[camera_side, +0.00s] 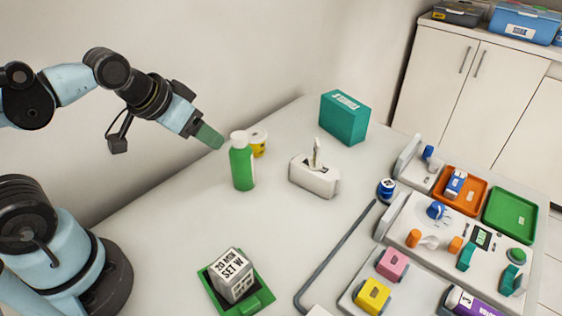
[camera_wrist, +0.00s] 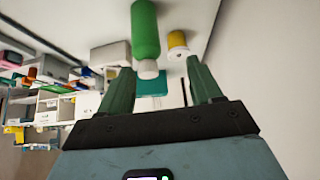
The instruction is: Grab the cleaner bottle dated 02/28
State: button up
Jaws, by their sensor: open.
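A green bottle (camera_side: 242,168) with a white cap stands upright on the table in the side view. No date can be read on it. It also shows in the wrist view (camera_wrist: 146,32), cap downward in that picture, between and beyond my fingertips. My gripper (camera_side: 211,137) is above and left of the bottle in the side view, apart from it. In the wrist view my gripper (camera_wrist: 158,66) has its two green fingers spread and nothing between them is held. A yellow container with a white lid (camera_side: 258,143) stands close behind the bottle, partly hidden by it.
A block calendar (camera_side: 233,275) sits on a green tray at the front. Trays and a device panel (camera_side: 455,235) fill the right side. The table left of the bottle is clear.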

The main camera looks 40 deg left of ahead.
notch_tip(320, 180, up, 5)
jog(key=s+d+m+t+y, duration=0.15)
jog(key=d+m+y, duration=0.3)
jog(key=m, duration=0.95)
jog(key=d+m+t+y, duration=0.2)
jog(key=d+m+y, duration=0.3)
jog(key=m, duration=0.9)
send_near(238, 138)
jog(key=shift+h, duration=0.35)
jog(key=x, duration=0.6)
jog(key=shift+r, duration=0.15)
jog(key=shift+x, duration=2.6)
jog(key=shift+s+a, duration=0.1)
